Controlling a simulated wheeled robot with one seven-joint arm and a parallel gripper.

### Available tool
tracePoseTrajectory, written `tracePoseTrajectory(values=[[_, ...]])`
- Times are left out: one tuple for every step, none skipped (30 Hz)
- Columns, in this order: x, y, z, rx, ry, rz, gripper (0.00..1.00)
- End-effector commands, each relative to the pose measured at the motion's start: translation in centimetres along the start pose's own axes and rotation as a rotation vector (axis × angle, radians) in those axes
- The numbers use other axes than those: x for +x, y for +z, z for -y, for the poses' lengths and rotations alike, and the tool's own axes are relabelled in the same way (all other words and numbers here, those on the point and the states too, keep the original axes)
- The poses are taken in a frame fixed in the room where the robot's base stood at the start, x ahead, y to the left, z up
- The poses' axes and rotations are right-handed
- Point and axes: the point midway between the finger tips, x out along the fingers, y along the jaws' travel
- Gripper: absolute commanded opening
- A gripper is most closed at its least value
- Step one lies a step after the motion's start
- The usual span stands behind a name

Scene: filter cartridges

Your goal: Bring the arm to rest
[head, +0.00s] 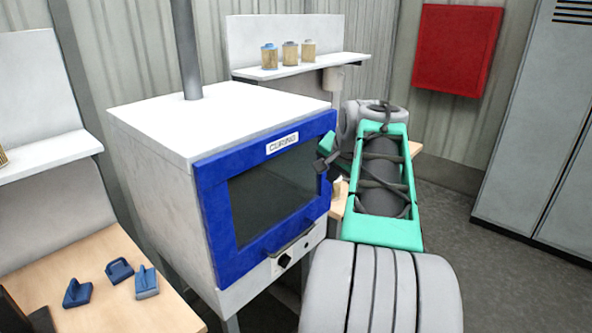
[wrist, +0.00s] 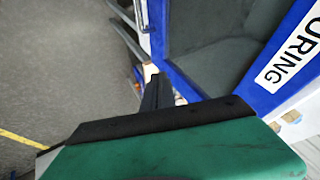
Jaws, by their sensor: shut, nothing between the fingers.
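My arm reaches out at the right of the head view, with its far end beside the right edge of the curing oven (head: 150,125). My gripper (wrist: 155,85) shows in the wrist view with its dark fingers together and nothing between them. The fingers appear in front of the oven's blue door, which also shows in the wrist view (wrist: 185,82). Whether they touch it I cannot tell. In the head view the blue door (head: 210,215) looks closed, with a dark window and a handle (head: 293,243) low on it. My arm hides much of the gripper there.
Several cartridges (head: 290,54) stand on the back shelf (head: 345,65). Blue parts (head: 76,293) lie on the wooden bench (head: 95,265) at left. A red wall box (head: 457,50) and grey locker (head: 535,120) are at right. Grey floor (head: 455,240) is open before the locker.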

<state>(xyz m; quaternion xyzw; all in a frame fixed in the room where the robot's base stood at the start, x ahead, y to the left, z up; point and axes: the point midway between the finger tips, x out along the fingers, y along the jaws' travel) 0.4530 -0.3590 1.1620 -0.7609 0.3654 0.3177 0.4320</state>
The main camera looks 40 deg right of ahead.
Motion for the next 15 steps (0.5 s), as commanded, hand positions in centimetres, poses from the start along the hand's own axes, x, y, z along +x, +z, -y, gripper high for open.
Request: tracePoseTrajectory(values=[[-0.1,0.0,0.0,-0.008,0.001,0.0,0.0],[-0.1,0.0,-0.1,-0.023,0.001,0.0,0.0],[-0.1,0.0,-0.1,-0.059,0.001,0.0,0.0],[-0.1,0.0,-0.1,-0.099,0.002,0.001,0.0],[0.0,0.0,-0.2,-0.149,0.004,0.001,0.0],[0.0,-0.2,-0.6,-0.221,0.016,-0.001,0.0],[0.8,0.3,-1.7,-0.271,0.038,0.016,0.0],[1.9,1.5,-3.2,-0.309,0.064,0.05,0.0],[3.1,3.1,-5.1,-0.343,0.094,0.093,0.0],[3.9,4.4,-6.5,-0.364,0.114,0.124,0.0],[4.4,5.7,-7.9,-0.382,0.134,0.155,0.0],[4.9,7.6,-9.7,-0.403,0.16,0.194,0.0],[5.1,9.1,-10.9,-0.418,0.177,0.222,0.0],[5.3,10.9,-11.8,-0.441,0.19,0.252,0.0],[5.4,13.5,-12.6,-0.476,0.203,0.291,0.0]])
